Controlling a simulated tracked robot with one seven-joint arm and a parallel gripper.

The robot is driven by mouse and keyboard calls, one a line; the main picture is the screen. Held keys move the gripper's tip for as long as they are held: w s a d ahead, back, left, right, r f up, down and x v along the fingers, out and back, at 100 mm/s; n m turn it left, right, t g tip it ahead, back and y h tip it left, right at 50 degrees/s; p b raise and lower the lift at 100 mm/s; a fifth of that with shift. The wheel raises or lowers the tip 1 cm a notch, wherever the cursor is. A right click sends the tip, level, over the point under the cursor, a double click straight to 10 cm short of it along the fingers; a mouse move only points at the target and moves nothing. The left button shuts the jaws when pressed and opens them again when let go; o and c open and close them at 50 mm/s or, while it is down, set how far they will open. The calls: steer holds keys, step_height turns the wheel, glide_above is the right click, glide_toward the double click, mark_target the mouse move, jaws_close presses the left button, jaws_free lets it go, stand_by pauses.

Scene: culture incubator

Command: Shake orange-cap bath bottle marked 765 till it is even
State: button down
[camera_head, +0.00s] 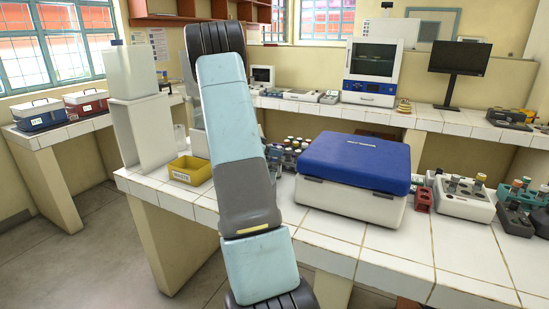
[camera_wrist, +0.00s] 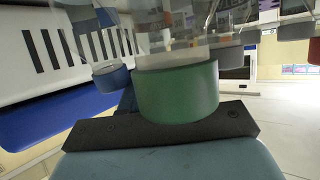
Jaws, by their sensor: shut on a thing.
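A clear bottle with a green cap (camera_wrist: 177,93) fills the middle of the wrist view, which looks upside down. Its cap is close against the dark crossbar of my gripper (camera_wrist: 165,128). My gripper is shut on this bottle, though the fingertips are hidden. In the head view my raised arm hides the gripper and what it holds. I cannot pick out an orange cap marked 765; no number is readable. Small capped bottles (camera_head: 293,143) stand in a group behind my arm, too small to read.
A blue-lidded white box (camera_head: 352,188) stands on the tiled bench, right of my arm. Racks of capped vials (camera_head: 464,205) stand to its right. A yellow tray (camera_head: 190,170) is left of my arm. The bench front is clear. A blue-capped vessel (camera_wrist: 111,77) is near the held bottle.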

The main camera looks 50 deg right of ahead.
step_height(320, 180, up, 15)
stand_by(0.8)
steer(key=shift+d+r, duration=0.1)
steer(key=shift+d, duration=0.05)
